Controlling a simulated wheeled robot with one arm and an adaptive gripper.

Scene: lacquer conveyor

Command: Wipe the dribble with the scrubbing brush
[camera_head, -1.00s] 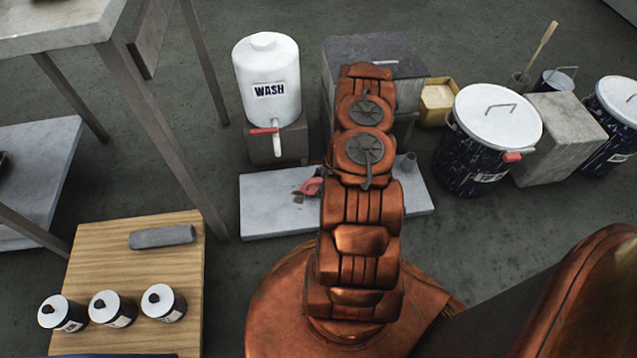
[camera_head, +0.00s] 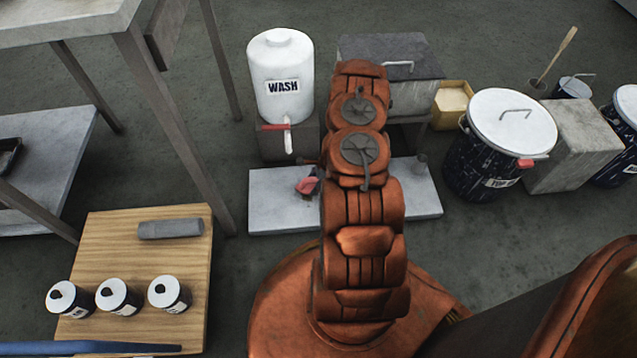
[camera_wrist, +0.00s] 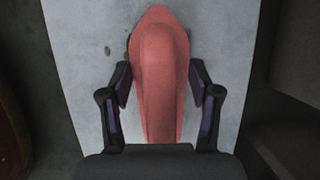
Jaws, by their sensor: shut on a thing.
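The scrubbing brush (camera_head: 305,186) has a red-pink back and is low over the left part of a pale slab (camera_head: 275,215). My gripper (camera_wrist: 160,85) is shut on the brush (camera_wrist: 163,60), one finger on each side. The dribble shows only as small dark spots (camera_wrist: 107,50) left of the brush in the wrist view; more may lie hidden under it. I cannot tell whether the bristles touch the slab.
A white WASH container (camera_head: 281,75) with a red-handled tap stands behind the slab. A lidded dark drum (camera_head: 500,150) and a grey block (camera_head: 575,140) stand to the right. A wooden board (camera_head: 110,250) with several small canisters and a grey roll lies front left.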

